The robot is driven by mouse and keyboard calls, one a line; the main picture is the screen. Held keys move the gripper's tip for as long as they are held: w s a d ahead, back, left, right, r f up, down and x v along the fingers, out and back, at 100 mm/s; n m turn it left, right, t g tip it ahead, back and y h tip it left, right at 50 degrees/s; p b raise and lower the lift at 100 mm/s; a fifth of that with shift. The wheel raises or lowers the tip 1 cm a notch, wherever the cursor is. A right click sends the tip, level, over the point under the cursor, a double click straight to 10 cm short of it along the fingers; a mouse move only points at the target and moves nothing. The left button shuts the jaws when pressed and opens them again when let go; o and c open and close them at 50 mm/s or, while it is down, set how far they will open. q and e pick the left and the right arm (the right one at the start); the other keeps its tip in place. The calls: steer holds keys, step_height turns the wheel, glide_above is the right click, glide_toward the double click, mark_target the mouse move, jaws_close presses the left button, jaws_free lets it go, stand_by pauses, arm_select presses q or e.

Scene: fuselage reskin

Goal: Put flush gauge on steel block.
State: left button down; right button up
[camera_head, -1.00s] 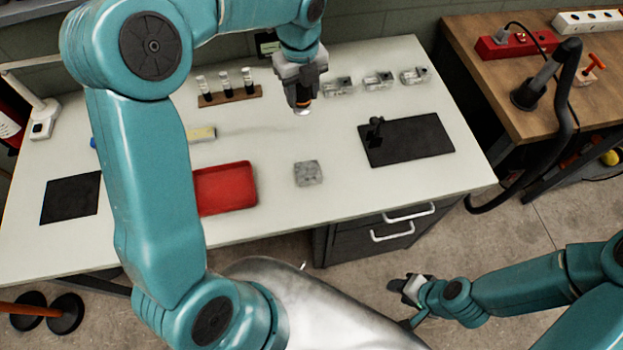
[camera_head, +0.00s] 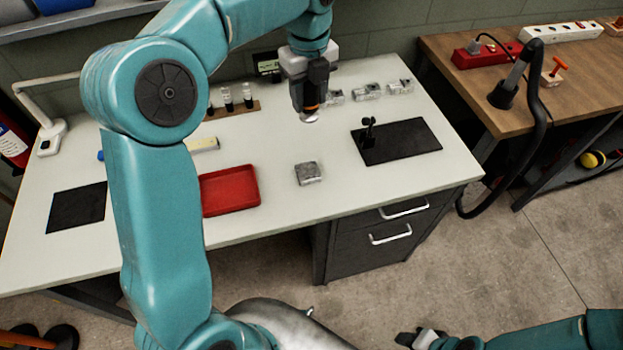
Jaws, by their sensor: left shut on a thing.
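The steel block (camera_head: 308,174) is a small grey square block lying on the white table, right of the red tray. My left gripper (camera_head: 309,98) points down above the table, behind the block in the picture.
The red tray (camera_head: 231,191) lies left of the block. A dark mat (camera_head: 405,143) with a small black stand (camera_head: 368,132) is to the right. A vial rack (camera_head: 233,110) and several clear pieces (camera_head: 367,92) are behind. The table around the block is clear.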

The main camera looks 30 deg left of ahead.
arm_select(q)
steer(key=shift+s, duration=0.1)
steer(key=f, duration=1.3)
steer(key=f+b, duration=0.1)
steer(key=f, duration=0.5)
steer(key=shift+a+f, duration=0.25)
steer(key=shift+a, duration=0.05)
steer(key=shift+w+f, duration=0.2)
steer(key=shift+w, duration=0.05)
steer(key=shift+s, duration=0.1)
steer(key=shift+f, duration=0.15)
steer(key=c, duration=0.6)
jaws_free()
